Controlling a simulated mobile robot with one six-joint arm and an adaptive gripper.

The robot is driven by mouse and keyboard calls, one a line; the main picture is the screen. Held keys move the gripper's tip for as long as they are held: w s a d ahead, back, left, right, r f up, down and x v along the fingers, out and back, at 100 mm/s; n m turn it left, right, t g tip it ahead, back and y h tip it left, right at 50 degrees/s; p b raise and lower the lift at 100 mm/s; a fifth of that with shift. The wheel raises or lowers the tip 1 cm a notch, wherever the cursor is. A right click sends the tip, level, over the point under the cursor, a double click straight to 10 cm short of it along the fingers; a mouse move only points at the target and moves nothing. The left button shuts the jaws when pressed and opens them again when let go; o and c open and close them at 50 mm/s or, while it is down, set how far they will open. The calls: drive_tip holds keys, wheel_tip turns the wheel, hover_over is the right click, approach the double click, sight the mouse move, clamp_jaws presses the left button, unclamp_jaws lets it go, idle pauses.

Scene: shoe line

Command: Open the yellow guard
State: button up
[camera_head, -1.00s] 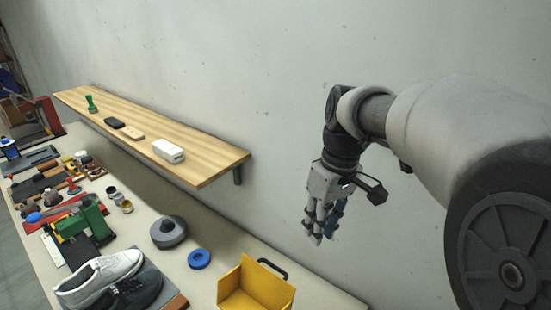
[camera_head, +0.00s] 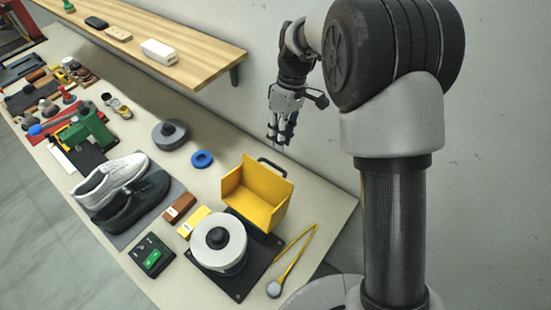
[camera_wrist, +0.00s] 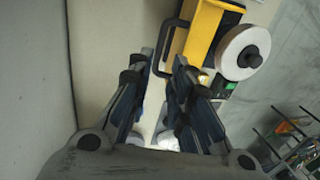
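The yellow guard (camera_head: 256,195) is an angular yellow cover at the back of a black base plate (camera_head: 243,282), behind a white round wheel (camera_head: 219,243) with a black knob. A black handle (camera_head: 272,166) is on its back edge. In the wrist view the guard (camera_wrist: 206,30) is at the top, with its black handle (camera_wrist: 166,42) on its left side. My gripper (camera_head: 279,138) hangs in the air behind and above the guard, near the wall, apart from the handle. In the wrist view its fingers (camera_wrist: 162,75) are spread with a gap between them and nothing held.
A blue ring (camera_head: 202,159) and a grey round piece (camera_head: 171,134) lie left of the guard. Shoes (camera_head: 122,187) and a green-lit box (camera_head: 152,256) are further left. A wooden shelf (camera_head: 180,45) juts from the wall.

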sight(274, 165)
drive_tip(key=x, duration=0.8)
drive_tip(key=shift+b, duration=0.3)
clamp_jaws()
